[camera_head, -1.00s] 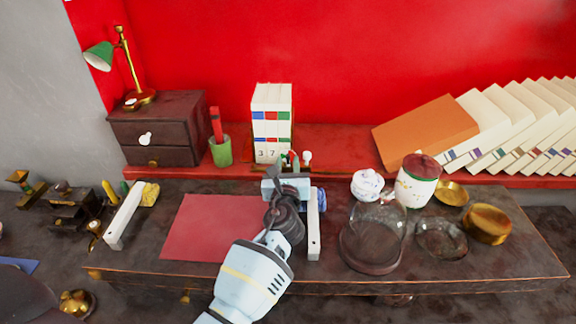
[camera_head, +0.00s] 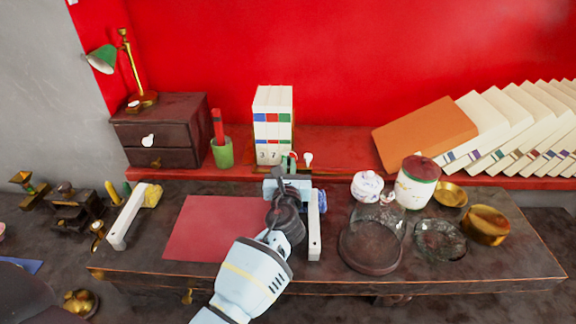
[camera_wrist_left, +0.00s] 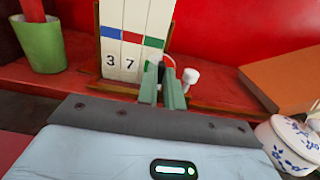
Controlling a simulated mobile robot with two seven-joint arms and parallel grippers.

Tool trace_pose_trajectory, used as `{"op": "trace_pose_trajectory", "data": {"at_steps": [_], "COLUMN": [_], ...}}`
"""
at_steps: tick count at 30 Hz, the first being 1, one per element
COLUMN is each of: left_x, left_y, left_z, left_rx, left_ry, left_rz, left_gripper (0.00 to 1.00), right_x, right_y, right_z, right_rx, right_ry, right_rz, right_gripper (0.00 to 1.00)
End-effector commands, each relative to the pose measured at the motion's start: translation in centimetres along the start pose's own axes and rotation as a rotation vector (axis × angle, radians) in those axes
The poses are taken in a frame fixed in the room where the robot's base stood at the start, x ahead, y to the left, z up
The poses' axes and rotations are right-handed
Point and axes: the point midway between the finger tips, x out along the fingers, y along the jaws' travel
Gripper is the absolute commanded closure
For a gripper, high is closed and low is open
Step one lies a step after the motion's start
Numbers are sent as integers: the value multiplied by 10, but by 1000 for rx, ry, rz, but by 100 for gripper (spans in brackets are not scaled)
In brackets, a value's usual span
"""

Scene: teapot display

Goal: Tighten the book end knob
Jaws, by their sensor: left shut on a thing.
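The book end (camera_head: 256,171) is a dark wooden rail with a thin gold frame, holding upright cream books (camera_head: 272,122) on the red ledge. A white knob (camera_head: 308,159) sticks out at its right end; it also shows in the wrist view (camera_wrist_left: 190,76), just right of my fingers and apart from them. My left gripper (camera_head: 288,161) reaches over the desk to the rail. In the wrist view its green-grey fingers (camera_wrist_left: 163,84) are close together on a small knob, mostly hidden between them, with white and red showing. My right gripper is out of view.
A green cup (camera_head: 222,152) and a drawer box (camera_head: 160,130) stand left of the books. A white-blue pot (camera_head: 367,186), lidded jar (camera_head: 417,182) and glass dome (camera_head: 373,240) stand to the right. Leaning books (camera_head: 427,133) fill the right ledge.

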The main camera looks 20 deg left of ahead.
Motion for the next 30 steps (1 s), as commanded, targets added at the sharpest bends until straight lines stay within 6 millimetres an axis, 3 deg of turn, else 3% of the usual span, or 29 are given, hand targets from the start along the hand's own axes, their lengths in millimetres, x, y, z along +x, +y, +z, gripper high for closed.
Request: {"op": "trace_pose_trajectory", "data": {"at_steps": [6,18,30], "left_x": [0,0,0], "left_y": [0,-1,-1], "left_z": [6,4,-1], "left_rx": [149,426,546], "left_ry": [-3,-2,4], "left_rz": [1,2,2], "left_gripper": [100,100,100], "right_x": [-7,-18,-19], "right_y": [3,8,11], "right_z": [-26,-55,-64], "right_rx": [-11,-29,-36], "right_ry": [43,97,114], "right_rz": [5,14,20], "right_gripper": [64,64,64]}}
